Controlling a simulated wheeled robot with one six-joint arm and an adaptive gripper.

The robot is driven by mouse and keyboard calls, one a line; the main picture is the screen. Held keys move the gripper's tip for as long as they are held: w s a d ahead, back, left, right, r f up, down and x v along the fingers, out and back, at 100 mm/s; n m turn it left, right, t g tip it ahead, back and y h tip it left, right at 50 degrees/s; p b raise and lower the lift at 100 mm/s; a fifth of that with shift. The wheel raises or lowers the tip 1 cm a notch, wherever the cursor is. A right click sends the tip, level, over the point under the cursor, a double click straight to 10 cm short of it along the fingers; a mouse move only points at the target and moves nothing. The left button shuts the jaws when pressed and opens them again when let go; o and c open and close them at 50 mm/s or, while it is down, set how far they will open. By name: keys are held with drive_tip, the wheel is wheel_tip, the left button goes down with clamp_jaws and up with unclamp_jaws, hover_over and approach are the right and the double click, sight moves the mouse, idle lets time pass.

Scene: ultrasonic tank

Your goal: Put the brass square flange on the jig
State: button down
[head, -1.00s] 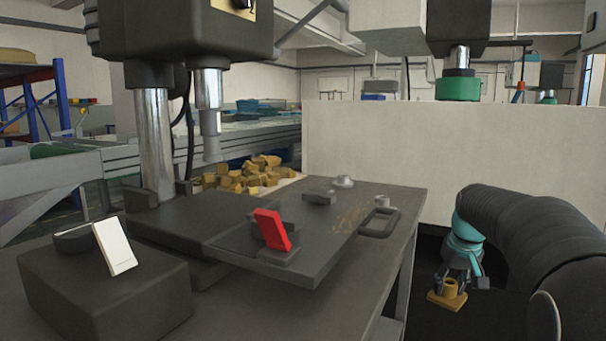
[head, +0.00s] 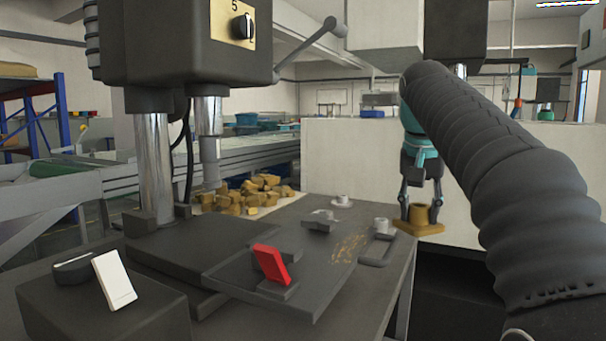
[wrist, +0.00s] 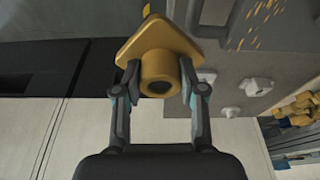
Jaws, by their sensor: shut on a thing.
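The brass square flange (head: 419,226) is a yellow square plate with a round hub. It is in my gripper (head: 421,203), beyond the right side of the dark plate. In the wrist view the flange (wrist: 160,48) shows its hub bore, with the fingers of my gripper (wrist: 160,80) shut on either side of the hub. A dark plate (head: 305,262) with a red lever (head: 270,263), a loop handle and brass-coloured chips seems to be the jig. It lies in front of the drill press. Its chips and edge also show in the wrist view (wrist: 262,22).
Small silver round pieces (head: 381,224) (head: 342,201) stand near the plate's handle and far side. The drill press (head: 180,45) rises at the left. A dark box with a white switch (head: 114,280) is front left. A pale partition (head: 350,150) stands behind.

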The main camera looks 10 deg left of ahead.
drive_tip(key=s+a+r, duration=0.1)
drive_tip(key=a, duration=0.2)
drive_tip(key=a+r, duration=0.1)
drive_tip(key=a, duration=0.3)
drive_tip(key=s+a+r+p, duration=0.1)
drive_tip(key=a, duration=0.2)
drive_tip(key=shift+s+a+r, duration=0.3)
drive_tip(key=s+a+r+p, duration=0.1)
drive_tip(key=s+a, duration=0.2)
drive_tip(key=a, duration=0.2)
drive_tip(key=s+a+r, duration=0.2)
drive_tip(key=a, duration=0.3)
drive_tip(key=shift+m, duration=0.3)
drive_tip(key=shift+s+f, duration=0.15)
drive_tip(key=shift+f, duration=0.95)
drive_tip(key=shift+s+f, duration=0.1)
drive_tip(key=shift+f, duration=1)
drive_tip(key=shift+f+b, duration=0.55)
drive_tip(key=shift+f, duration=0.65)
drive_tip(key=shift+f+b, duration=0.4)
drive_tip(key=shift+f, duration=0.2)
drive_tip(key=c, duration=0.6)
unclamp_jaws()
drive_tip(key=shift+a, duration=0.1)
